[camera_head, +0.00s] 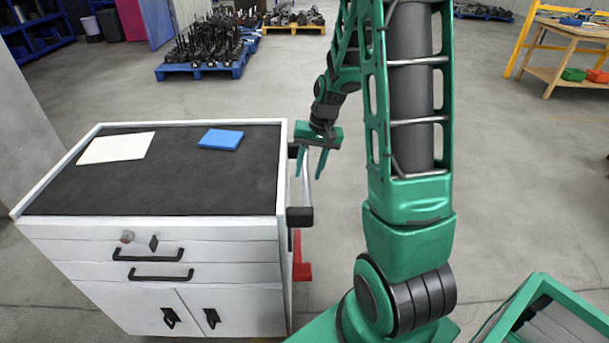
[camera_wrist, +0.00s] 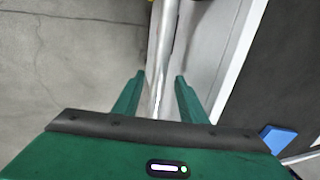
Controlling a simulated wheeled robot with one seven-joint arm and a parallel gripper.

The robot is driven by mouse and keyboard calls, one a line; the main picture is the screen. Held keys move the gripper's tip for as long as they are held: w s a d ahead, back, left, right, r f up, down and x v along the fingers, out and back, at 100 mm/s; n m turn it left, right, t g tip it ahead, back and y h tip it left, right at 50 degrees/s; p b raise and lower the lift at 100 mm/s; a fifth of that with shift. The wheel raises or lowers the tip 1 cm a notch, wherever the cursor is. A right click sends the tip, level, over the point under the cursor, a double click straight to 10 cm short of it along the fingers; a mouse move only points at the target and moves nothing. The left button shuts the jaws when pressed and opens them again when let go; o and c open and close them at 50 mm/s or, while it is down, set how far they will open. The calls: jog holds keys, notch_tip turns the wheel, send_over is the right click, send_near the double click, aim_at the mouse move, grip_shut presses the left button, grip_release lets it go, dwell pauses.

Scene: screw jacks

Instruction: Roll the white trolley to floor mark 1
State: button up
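The white trolley (camera_head: 200,248) stands at the left in the head view, with drawers and doors on its front and a dark top. Its metal push handle (camera_head: 305,182) runs along the right side between black brackets. My gripper (camera_head: 312,176) points down at this handle. In the wrist view, the handle (camera_wrist: 163,55) runs between the two green fingers of my gripper (camera_wrist: 162,78). The fingers are apart, with gaps visible beside the bar. The trolley's white edge (camera_wrist: 240,55) is to the right in the wrist view. I see no numbered floor mark.
A white sheet (camera_head: 116,148) and a blue block (camera_head: 221,139) lie on the trolley top. A grey wall (camera_head: 35,130) is close on the left. Loaded blue pallets (camera_head: 205,68) stand behind. A wooden workbench (camera_head: 570,45) is far right. Open floor (camera_head: 520,150) lies to the right.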

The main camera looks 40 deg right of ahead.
jog(key=shift+w+a+f, duration=0.1)
jog(key=shift+a+f, duration=0.05)
jog(key=shift+f, duration=0.85)
grip_shut()
